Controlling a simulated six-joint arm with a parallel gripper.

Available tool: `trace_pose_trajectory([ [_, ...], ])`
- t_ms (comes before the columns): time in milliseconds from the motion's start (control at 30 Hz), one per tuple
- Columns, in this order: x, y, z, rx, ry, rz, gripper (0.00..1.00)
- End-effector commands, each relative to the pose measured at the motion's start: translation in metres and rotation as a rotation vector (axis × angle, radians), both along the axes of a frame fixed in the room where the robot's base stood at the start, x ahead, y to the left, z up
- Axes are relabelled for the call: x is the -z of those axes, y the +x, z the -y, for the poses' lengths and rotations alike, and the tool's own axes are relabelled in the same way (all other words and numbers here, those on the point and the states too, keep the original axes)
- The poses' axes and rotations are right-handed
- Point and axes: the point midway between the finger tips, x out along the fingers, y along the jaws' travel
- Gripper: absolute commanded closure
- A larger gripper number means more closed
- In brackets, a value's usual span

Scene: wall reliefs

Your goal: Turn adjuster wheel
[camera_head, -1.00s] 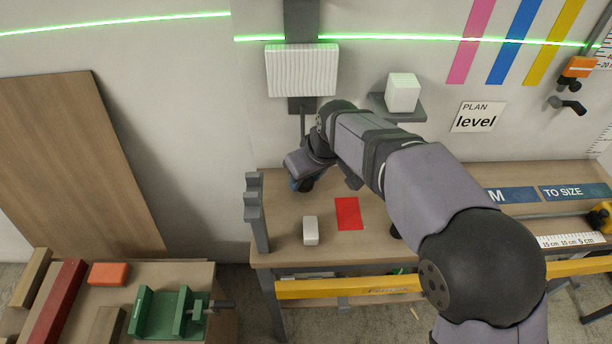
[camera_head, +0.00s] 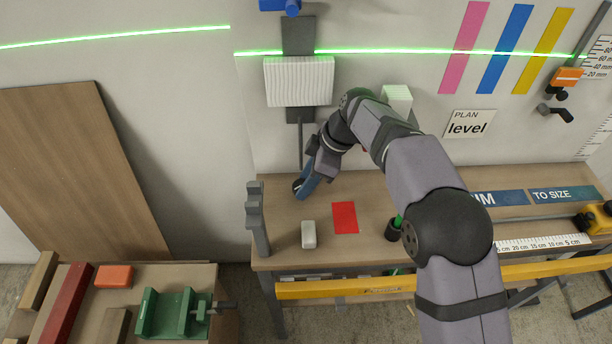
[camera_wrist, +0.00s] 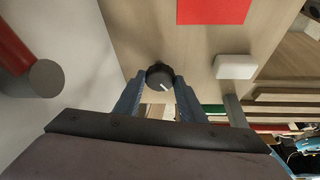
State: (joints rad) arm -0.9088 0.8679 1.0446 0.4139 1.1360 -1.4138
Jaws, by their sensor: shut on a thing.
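The adjuster wheel (camera_wrist: 160,76) is a dark round knob with a white mark on its face. In the wrist view it sits between the tips of my gripper's blue fingers. In the head view the wheel (camera_head: 297,185) shows as a small dark shape at the lower end of a thin rod (camera_head: 300,146). The rod hangs below a white ribbed block (camera_head: 299,81) on a dark vertical rail. My gripper (camera_head: 306,185) reaches the wheel from the right and is shut on it; it also shows in the wrist view (camera_wrist: 160,82).
The workbench (camera_head: 375,205) lies below, with a red card (camera_head: 344,217) and a white block (camera_head: 308,234). A grey notched post (camera_head: 256,218) stands at its left edge. A white cube (camera_head: 398,98) on the wall is partly behind my arm. A green laser line crosses the wall.

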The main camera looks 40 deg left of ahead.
Motion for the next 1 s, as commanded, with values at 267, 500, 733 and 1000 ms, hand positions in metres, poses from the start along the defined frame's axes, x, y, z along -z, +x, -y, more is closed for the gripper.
trace_pose_trajectory([
  [267,-0.0026,0.0017,-0.0017,-0.174,0.001,0.001,0.86],
  [500,-0.0012,0.0019,-0.0020,-0.248,0.000,0.001,0.86],
  [733,-0.0002,0.0021,-0.0022,-0.264,0.001,0.003,0.86],
  [1000,0.0000,0.0020,-0.0022,-0.263,0.001,0.002,0.61],
])
